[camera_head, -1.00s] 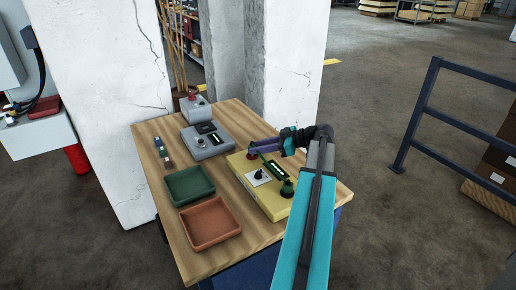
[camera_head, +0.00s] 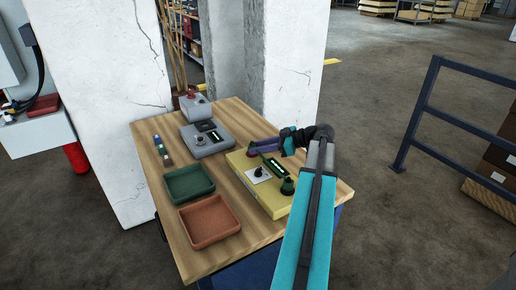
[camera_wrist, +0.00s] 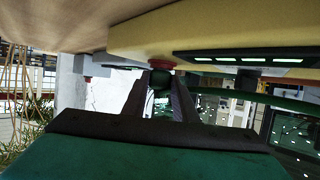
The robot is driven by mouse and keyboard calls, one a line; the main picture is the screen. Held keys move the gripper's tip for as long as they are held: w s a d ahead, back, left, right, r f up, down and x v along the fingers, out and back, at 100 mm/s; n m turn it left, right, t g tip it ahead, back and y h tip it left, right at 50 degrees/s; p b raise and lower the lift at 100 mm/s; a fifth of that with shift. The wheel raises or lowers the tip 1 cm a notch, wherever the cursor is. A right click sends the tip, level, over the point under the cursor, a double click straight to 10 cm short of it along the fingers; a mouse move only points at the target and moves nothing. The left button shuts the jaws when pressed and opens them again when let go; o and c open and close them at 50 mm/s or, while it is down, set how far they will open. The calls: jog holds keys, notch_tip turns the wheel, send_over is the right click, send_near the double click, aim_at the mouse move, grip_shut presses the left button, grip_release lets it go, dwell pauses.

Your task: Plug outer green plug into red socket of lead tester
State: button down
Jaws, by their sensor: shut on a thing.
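The yellow lead tester (camera_head: 262,198) lies on the wooden table, with a dark knob on a white plate and a lit display on top. My gripper (camera_head: 252,149) is at the tester's far end, shut on a green plug. In the wrist view the green plug (camera_wrist: 160,79) sits between my fingertips, directly in line with the red socket (camera_wrist: 161,64). They appear to meet; I cannot tell how deep the plug sits. A green cable (camera_wrist: 230,96) runs right from the plug.
A green tray (camera_head: 188,199) and a brown-orange tray (camera_head: 236,232) lie left of the tester. A grey device (camera_head: 207,148) and a box with a red button (camera_head: 194,106) stand behind. Small coloured blocks (camera_head: 162,153) lie at the table's left edge. Concrete pillars rise behind.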

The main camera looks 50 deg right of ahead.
jog(key=c, duration=1.3)
grip_release()
jog(key=shift+c, duration=0.2)
jog(key=b+v, duration=0.2)
jog(key=v, duration=1.2)
jog(key=shift+f, duration=0.15)
